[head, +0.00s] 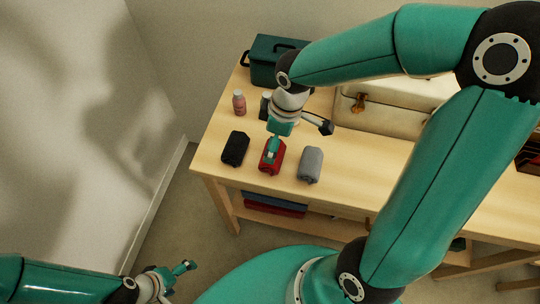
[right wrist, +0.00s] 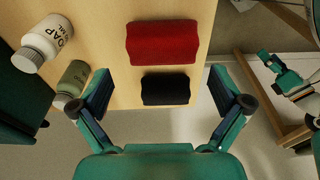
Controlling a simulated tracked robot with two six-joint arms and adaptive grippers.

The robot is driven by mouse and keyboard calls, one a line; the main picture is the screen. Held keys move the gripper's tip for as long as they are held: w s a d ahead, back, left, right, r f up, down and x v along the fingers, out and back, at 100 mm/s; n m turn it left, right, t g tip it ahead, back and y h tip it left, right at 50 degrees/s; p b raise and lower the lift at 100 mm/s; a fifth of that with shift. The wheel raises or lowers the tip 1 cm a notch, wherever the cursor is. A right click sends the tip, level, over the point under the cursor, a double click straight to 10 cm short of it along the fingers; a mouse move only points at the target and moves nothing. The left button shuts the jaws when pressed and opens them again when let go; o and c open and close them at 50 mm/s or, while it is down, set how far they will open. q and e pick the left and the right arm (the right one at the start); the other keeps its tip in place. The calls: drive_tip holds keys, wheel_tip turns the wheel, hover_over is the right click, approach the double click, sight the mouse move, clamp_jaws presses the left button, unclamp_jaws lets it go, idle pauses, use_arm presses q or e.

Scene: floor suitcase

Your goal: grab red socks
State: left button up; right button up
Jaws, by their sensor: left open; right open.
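The red socks (head: 272,160) are a red roll on the wooden table, between a black roll (head: 235,148) and a grey roll (head: 311,164). My right gripper (head: 272,148) is over the red socks in the head view and partly hides them. In the right wrist view the red socks (right wrist: 161,42) lie beyond the black roll (right wrist: 165,89). The open right fingers (right wrist: 162,90) are spread wide with nothing between them. My left gripper (head: 182,271) is open and empty at the lower left, away from the table.
A pink bottle (head: 239,102) stands behind the black roll. A white soap bottle (right wrist: 40,45) and a green bottle (right wrist: 72,82) show at left in the right wrist view. A dark green case (head: 265,62) and a cream suitcase (head: 375,120) stand at the back of the table (head: 213,140).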

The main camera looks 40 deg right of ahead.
drive_tip(key=shift+w+a+f, duration=0.1)
drive_tip(key=shift+a+f, duration=0.05)
drive_tip(key=shift+f, duration=0.75)
drive_tip(key=shift+w+a+f, duration=0.1)
drive_tip(key=shift+f, duration=0.8)
drive_tip(key=shift+w+a+f, duration=0.1)
drive_tip(key=shift+a+f, duration=0.05)
drive_tip(key=shift+f, duration=0.75)
drive_tip(key=c, duration=0.8)
drive_tip(key=shift+c, duration=0.2)
drive_tip(key=shift+r, duration=0.15)
